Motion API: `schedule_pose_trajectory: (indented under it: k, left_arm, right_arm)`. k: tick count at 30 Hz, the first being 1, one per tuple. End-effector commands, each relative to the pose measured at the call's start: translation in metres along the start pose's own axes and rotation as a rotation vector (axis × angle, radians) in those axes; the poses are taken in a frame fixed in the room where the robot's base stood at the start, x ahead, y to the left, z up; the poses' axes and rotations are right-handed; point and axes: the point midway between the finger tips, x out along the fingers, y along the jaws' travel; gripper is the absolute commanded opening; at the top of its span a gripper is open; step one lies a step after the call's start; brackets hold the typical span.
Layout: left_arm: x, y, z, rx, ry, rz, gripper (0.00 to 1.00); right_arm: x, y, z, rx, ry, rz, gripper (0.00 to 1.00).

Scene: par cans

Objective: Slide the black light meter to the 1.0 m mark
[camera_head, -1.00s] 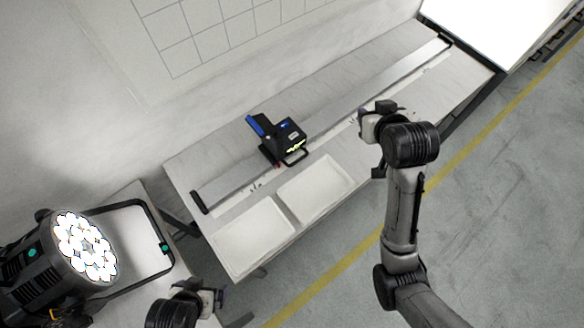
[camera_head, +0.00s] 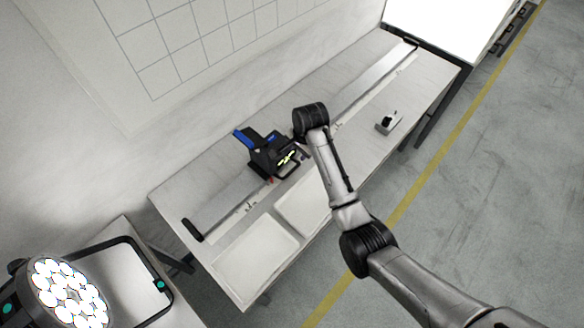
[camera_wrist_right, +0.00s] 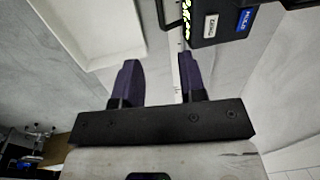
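The black light meter (camera_head: 262,160), with a blue part on its back and a lit display, sits on the long grey rail (camera_head: 365,86) nearer the rail's left end. In the right wrist view the meter (camera_wrist_right: 202,32) is at the top, with small labels on its side. My right gripper (camera_wrist_right: 158,78) is open and empty, its two dark purple fingers pointing toward the meter's side and apart from it. In the head view my right wrist hides most of that gripper. The numbers on the scale are too small to read. My left gripper is out of view.
Two white trays (camera_head: 222,272) lie along the front of the table. A small grey box with a black top (camera_head: 388,122) stands at the right. A stage light (camera_head: 66,292) with a black bracket is at lower left. A bright white panel (camera_head: 450,28) is at the far right.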

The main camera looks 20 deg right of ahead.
Motion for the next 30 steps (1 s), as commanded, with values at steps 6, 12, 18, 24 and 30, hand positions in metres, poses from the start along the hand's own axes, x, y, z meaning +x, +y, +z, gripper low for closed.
schedule_pose_trajectory:
  k: [6,12,18,24,30]
  left_arm:
    - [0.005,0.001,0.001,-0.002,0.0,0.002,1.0]
    - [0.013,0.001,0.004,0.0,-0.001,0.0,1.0]
    - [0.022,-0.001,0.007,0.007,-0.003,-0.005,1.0]
    - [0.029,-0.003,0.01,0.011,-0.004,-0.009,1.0]
    - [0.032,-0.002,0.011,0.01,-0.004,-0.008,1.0]
  right_arm:
    - [0.022,0.001,0.001,0.025,-0.001,0.002,0.38]
    - [0.06,0.001,0.001,0.025,-0.001,0.002,0.38]
    - [0.096,0.001,0.001,0.024,-0.001,0.002,0.38]
    - [0.121,0.0,0.0,0.023,0.0,0.0,0.38]
    - [0.134,0.0,0.0,0.023,0.0,0.0,0.38]
